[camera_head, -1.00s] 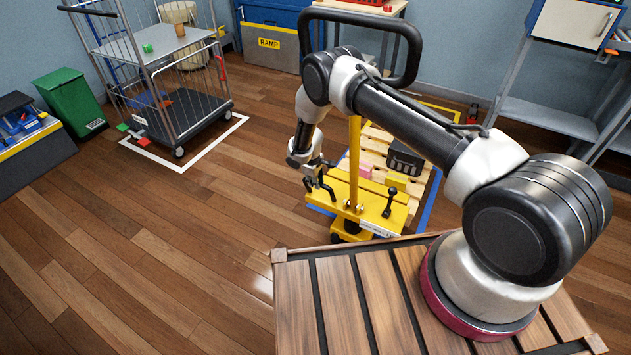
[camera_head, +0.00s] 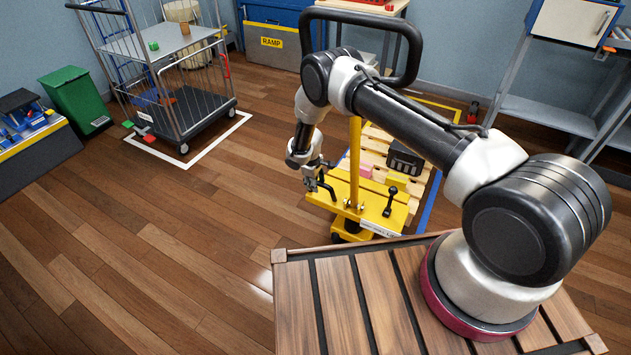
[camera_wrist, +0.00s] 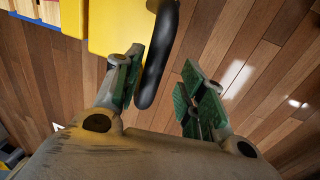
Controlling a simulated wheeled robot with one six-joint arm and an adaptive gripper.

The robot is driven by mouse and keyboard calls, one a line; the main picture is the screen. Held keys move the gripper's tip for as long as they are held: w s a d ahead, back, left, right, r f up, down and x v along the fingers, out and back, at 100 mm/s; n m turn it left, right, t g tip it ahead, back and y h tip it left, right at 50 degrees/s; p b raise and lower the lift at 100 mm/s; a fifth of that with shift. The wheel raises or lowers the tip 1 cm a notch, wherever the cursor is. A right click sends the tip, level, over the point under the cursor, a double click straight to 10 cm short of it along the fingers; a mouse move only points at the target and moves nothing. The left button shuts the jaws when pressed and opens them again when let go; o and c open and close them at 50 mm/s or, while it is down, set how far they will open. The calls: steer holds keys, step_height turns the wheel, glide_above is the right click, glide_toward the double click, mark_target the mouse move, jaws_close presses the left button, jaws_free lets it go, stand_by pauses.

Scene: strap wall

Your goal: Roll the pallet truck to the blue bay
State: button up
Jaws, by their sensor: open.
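The yellow pallet truck (camera_head: 341,190) stands in front of my base, with a wooden pallet (camera_head: 375,150) behind its yellow body. A tall yellow post carries its black loop handle (camera_head: 410,45). Blue floor tape (camera_head: 429,205), likely the blue bay, shows along the truck's right side; its rest is largely hidden. My gripper (camera_head: 314,186) is open at the truck's left front, by a black curved bar (camera_head: 328,188). In the wrist view, the black bar (camera_wrist: 155,60) runs between the open fingers, nearer the left one; contact cannot be told.
A black box (camera_head: 404,158) lies on the pallet. A wire cage trolley (camera_head: 180,90) stands in a white floor outline at back left, beside a green bin (camera_head: 76,100). A grey shelf (camera_head: 550,115) is at right. The wooden floor at left is clear.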

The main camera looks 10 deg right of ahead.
steer(key=shift+w+r, duration=0.1)
steer(key=shift+r, duration=0.05)
steer(key=shift+r, duration=0.3)
step_height(320, 180, up, 11)
steer(key=s+a, duration=0.1)
steer(key=s, duration=0.1)
steer(key=shift+a, duration=0.15)
